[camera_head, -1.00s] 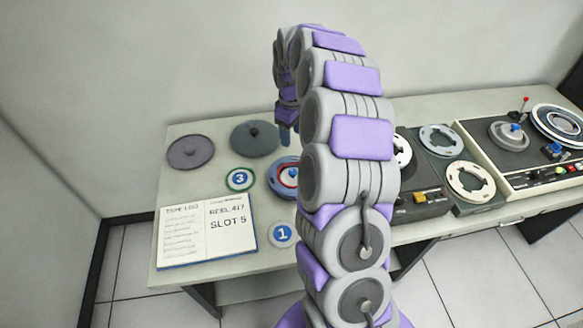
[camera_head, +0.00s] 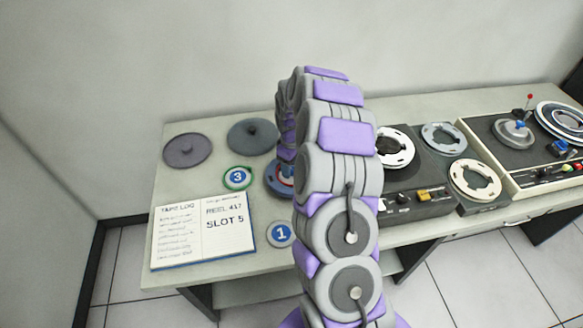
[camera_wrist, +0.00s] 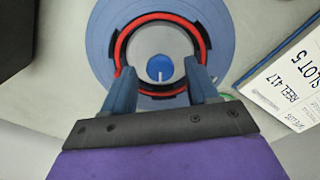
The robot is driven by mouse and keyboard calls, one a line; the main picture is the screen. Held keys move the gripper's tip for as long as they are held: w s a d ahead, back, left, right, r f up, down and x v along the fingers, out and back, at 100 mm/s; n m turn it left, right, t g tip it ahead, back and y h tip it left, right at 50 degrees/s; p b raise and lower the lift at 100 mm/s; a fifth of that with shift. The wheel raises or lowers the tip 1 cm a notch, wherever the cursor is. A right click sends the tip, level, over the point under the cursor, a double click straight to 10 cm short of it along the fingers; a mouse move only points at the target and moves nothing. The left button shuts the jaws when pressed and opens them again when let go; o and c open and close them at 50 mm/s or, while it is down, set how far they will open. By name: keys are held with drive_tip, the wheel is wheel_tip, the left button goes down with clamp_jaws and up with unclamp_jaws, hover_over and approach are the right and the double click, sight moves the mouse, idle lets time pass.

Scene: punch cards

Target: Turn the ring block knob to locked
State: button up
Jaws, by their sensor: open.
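The ring block is a blue disc with a red and black ring; its blue rim (camera_wrist: 103,40) fills the upper middle of the wrist view. Its small round blue knob (camera_wrist: 160,67) sits at the centre, with a white pointer mark towards the bottom of the picture. My gripper (camera_wrist: 160,76) is open, with one blue finger on each side of the knob; gaps show between fingers and knob. In the head view the block (camera_head: 272,184) stands on the table, partly hidden by my arm, and my gripper is over it, its fingertips mostly hidden.
An open log book (camera_head: 203,232) lies at the table's front left. Number discs 3 (camera_head: 237,178) and 1 (camera_head: 281,234) lie beside the block. Two dark round lids (camera_head: 187,150) (camera_head: 253,136) are behind. Tape machines (camera_head: 415,200) (camera_head: 520,165) fill the right.

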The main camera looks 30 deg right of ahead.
drive_tip(key=shift+f, duration=0.25)
drive_tip(key=shift+d, duration=0.1)
drive_tip(key=shift+c, duration=0.4)
drive_tip(key=c, duration=1)
drive_tip(key=shift+o, duration=0.2)
